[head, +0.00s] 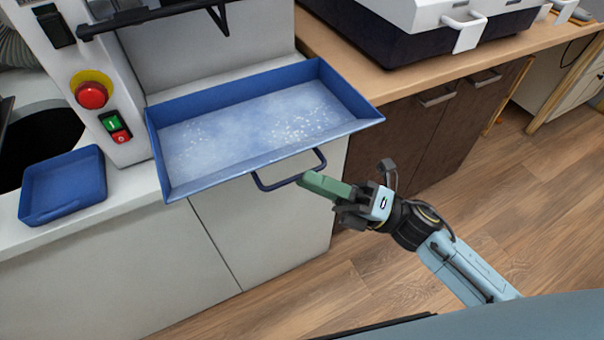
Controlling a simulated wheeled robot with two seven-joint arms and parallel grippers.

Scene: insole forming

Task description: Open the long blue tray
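The long blue tray (262,122) is pulled out past the front edge of the white counter, in the middle of the head view. Whitish powder or specks lie on its floor. Its dark blue loop handle (262,183) sticks out from the front wall. My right gripper (304,179) comes in from the right, its green fingers at the right end of the handle. The fingers look close together; I cannot tell whether the handle is between them or just beside them. My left gripper does not show.
A small blue tray (62,188) lies on the white counter (125,203) at left. A machine with a red stop button (91,95) stands behind it. A wooden counter (340,50) bears a white and dark machine at the back right. The floor at right is clear.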

